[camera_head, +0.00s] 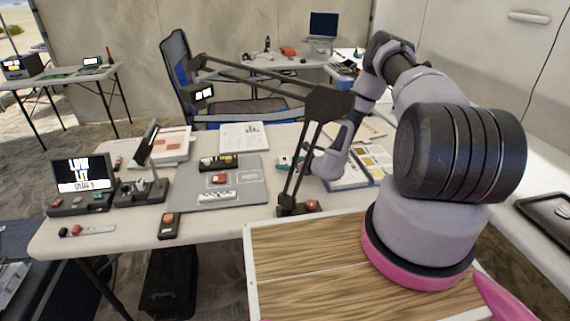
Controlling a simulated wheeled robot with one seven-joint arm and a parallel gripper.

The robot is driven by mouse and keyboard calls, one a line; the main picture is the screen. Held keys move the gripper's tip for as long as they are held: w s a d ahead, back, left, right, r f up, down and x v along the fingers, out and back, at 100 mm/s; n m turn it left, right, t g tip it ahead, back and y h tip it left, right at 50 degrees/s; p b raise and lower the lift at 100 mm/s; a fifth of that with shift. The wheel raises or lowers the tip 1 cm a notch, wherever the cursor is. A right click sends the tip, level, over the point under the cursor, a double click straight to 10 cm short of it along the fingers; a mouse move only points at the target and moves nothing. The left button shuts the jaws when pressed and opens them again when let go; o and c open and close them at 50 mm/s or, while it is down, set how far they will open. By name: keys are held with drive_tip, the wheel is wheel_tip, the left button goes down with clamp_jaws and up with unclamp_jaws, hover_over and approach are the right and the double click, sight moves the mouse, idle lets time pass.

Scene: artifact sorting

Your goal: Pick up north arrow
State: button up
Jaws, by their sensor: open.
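I cannot single out the north arrow with certainty at this size. A flat red-and-white strip with a dark end (88,230) lies at the table's front left. A pale marked bar (217,195) lies on the grey mat (247,190); either might be a scale or arrow marker. My gripper (293,163) is open, low over the table right of the mat, behind the dark lamp arm that partly hides it. It is apart from both the strip and the bar.
The white table (140,228) also holds a small screen device (82,175), a black tray (219,162), a red-topped box (169,226) and papers (243,137). The lamp arm (318,118) crosses before my gripper. A blue chair (180,75) stands behind.

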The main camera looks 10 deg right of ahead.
drive_tip(key=c, duration=1.2)
drive_tip(key=shift+o, duration=0.2)
drive_tip(key=shift+r, duration=0.1)
